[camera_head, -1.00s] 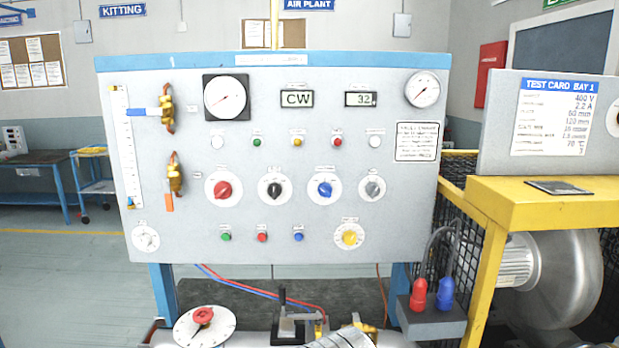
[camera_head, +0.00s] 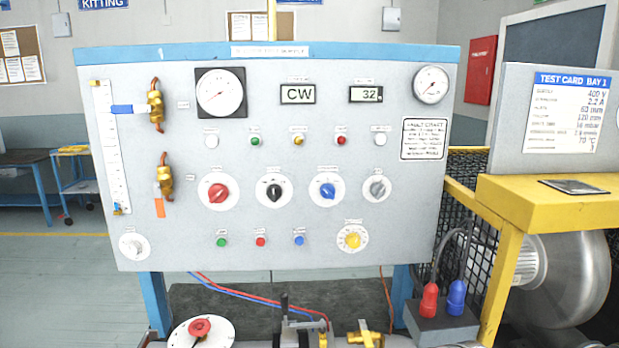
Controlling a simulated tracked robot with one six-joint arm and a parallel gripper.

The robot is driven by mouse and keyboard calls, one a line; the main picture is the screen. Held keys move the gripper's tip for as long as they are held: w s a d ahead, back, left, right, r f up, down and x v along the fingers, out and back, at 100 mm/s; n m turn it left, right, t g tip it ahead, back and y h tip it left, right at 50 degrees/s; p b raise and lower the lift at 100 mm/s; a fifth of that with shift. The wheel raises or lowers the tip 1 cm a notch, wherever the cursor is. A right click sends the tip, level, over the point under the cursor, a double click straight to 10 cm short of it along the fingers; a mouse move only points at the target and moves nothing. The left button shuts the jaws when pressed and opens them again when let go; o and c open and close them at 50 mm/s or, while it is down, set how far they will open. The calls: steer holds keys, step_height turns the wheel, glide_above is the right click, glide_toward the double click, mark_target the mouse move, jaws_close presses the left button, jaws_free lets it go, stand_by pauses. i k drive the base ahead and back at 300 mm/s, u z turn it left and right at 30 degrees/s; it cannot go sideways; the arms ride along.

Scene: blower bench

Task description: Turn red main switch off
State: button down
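A red rotary switch (camera_head: 218,193) sits on a white round plate at the left of the knob row on the grey panel (camera_head: 330,225). Its handle looks tilted, and the label above it is too small to read. A black knob (camera_head: 273,191), a blue knob (camera_head: 326,190) and a grey knob (camera_head: 377,188) are to its right. My gripper is not in view, and nothing covers the red switch.
Another red knob (camera_head: 200,328) sits on a white disc below the panel. A black upright lever (camera_head: 284,312) and brass fittings (camera_head: 364,338) stand at the bottom. A yellow frame (camera_head: 505,270) and blower (camera_head: 570,275) are at right. Space before the panel face looks clear.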

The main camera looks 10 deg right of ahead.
mark_target(218, 192)
steer(key=z, duration=1.05)
steer(key=k, duration=0.75)
steer(key=u, duration=1)
steer(key=i, duration=1)
